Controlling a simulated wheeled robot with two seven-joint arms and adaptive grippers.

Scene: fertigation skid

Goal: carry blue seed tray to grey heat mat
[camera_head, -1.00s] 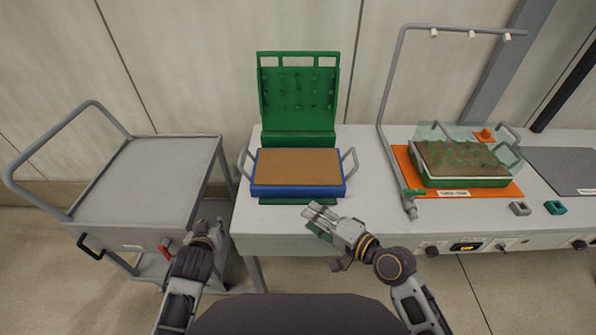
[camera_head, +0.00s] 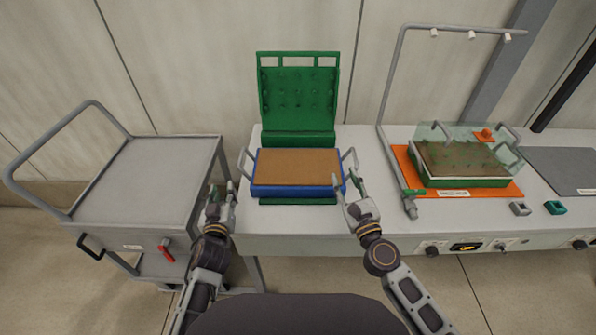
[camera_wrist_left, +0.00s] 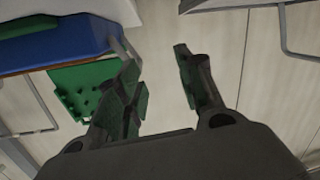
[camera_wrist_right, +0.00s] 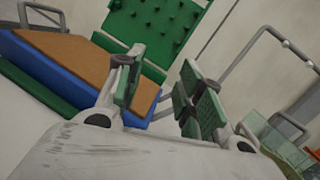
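The blue seed tray (camera_head: 298,190) with brown fill stands on the bench in front of a green pegged panel (camera_head: 298,95). It has a grey handle at each end. My left gripper (camera_head: 222,190) is open, left of and below the tray's left handle (camera_head: 243,165). My right gripper (camera_head: 348,184) is open at the tray's right handle (camera_wrist_right: 164,108); in the right wrist view the handle runs close to the fingers, and I cannot tell whether they touch. The grey heat mat (camera_head: 565,170) lies bare at the far right of the bench.
A grey pipe arch (camera_head: 386,90) rises there. Small grey and teal blocks sit at the front edge. A grey cart (camera_head: 150,175) stands left.

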